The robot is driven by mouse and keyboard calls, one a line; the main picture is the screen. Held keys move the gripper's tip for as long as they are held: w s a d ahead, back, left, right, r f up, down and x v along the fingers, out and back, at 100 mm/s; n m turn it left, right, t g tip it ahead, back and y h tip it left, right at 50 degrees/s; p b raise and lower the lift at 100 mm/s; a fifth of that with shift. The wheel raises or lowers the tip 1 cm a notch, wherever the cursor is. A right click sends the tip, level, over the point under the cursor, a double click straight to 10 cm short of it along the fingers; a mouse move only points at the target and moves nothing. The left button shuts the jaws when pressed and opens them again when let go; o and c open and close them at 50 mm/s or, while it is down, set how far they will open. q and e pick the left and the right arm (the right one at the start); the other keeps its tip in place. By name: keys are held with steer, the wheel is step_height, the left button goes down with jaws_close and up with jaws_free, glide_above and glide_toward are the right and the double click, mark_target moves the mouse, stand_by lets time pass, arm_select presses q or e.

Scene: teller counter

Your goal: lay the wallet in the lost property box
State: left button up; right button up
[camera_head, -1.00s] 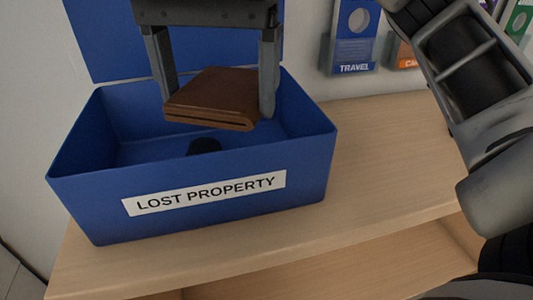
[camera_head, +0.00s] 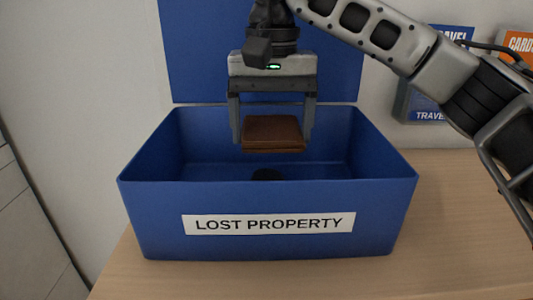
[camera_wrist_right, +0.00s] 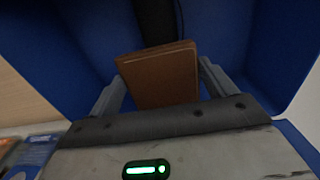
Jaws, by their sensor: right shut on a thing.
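The brown wallet (camera_head: 272,133) is held between the fingers of my right gripper (camera_head: 273,128), over the open lost property box (camera_head: 160,222). The wallet hangs roughly level near the height of the box's rim, towards the back. In the right wrist view the wallet (camera_wrist_right: 162,76) sits between the two fingers of my right gripper (camera_wrist_right: 163,90), with the blue box (camera_wrist_right: 285,45) around it. The box is blue, with a white label on its front and its lid raised at the back. My left gripper is out of view.
A black object (camera_head: 266,174) lies inside the box; its shape is partly hidden. The box stands on a wooden counter (camera_head: 440,225), clear to its right. Leaflet holders (camera_head: 425,105) are on the wall at the right, partly behind my right arm.

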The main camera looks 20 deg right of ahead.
mark_target(267, 128)
steer(key=shift+w+f, duration=1.05)
steer(key=shift+f, duration=0.15)
steer(key=shift+w+f, duration=0.2)
steer(key=shift+f, duration=1.55)
steer(key=shift+f, duration=0.1)
steer(key=o, duration=0.9)
step_height(267, 128, up, 12)
steer(key=shift+r+p, duration=0.15)
steer(key=shift+p, duration=0.7)
steer(key=shift+s, duration=0.1)
